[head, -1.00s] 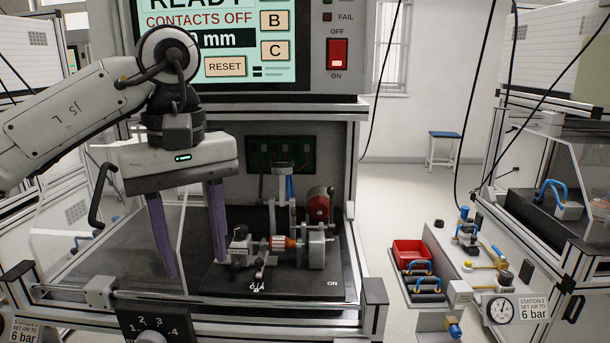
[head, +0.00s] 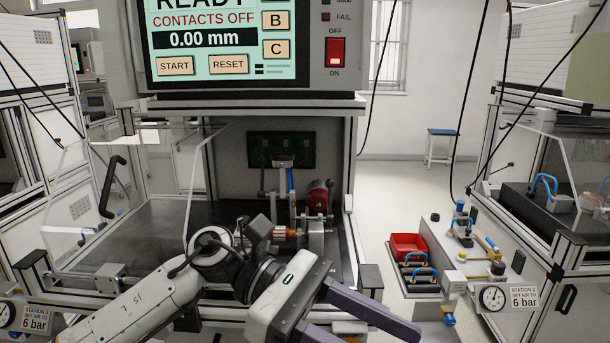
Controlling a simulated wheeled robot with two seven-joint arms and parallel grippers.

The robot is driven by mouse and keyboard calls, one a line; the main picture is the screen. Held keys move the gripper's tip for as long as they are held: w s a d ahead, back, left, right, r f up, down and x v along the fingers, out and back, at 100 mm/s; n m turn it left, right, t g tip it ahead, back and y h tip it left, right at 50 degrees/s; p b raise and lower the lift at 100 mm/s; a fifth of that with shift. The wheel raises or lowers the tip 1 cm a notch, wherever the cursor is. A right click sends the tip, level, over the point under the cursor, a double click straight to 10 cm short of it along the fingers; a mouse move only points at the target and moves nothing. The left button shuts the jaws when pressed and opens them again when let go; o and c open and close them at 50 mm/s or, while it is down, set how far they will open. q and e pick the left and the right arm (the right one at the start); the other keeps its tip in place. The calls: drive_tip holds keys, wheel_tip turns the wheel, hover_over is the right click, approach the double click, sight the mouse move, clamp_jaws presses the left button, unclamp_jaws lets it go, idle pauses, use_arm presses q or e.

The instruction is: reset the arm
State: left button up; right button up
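My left arm (head: 150,312) comes in from the lower left. Its gripper (head: 372,337) is in front of the test station, low in the picture, tilted with its purple fingers pointing right and down. The fingers are apart with nothing seen between them; the nearer one runs out of the picture. The arm hides part of the test fixture, whose copper-coloured part (head: 283,233) and red round part (head: 317,195) show behind it. My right gripper is not in view.
The station screen (head: 222,40) reads READY, CONTACTS OFF, 0.00 mm. A red switch (head: 336,52) is beside it. A clear guard with a black handle (head: 112,187) stands at the left. A red bin (head: 408,245) and blue-handled parts (head: 418,275) lie right.

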use_arm(q)
drive_tip(key=w+a+n+t+h, duration=0.1)
drive_tip(key=w+n+t+h, duration=0.2)
drive_tip(key=n+t+h, duration=0.5)
drive_tip(key=w+a+n+t+h, duration=0.1)
drive_tip(key=w+n+t, duration=0.3)
drive_tip(key=n, duration=0.8)
drive_tip(key=w+a+f+n+t+y, duration=0.2)
drive_tip(key=a+f+n+t+y, duration=0.45)
drive_tip(key=f+n, duration=0.4)
drive_tip(key=w+a+f+n+t+y, duration=0.2)
drive_tip(key=a+f+n+t+y, duration=0.4)
drive_tip(key=n, duration=0.8)
drive_tip(key=s+a+f+n+g+y, duration=0.4)
drive_tip(key=s+f, duration=0.6)
drive_tip(key=f, duration=0.3)
drive_tip(key=s+a+f+n+g+y, duration=0.3)
drive_tip(key=s+a+f+n+g, duration=0.2)
drive_tip(key=f, duration=0.8)
drive_tip(key=s+a+n, duration=0.1)
drive_tip(key=s+n, duration=0.2)
drive_tip(key=s, duration=0.2)
drive_tip(key=shift+a+y, duration=0.15)
drive_tip(key=shift+y, duration=0.2)
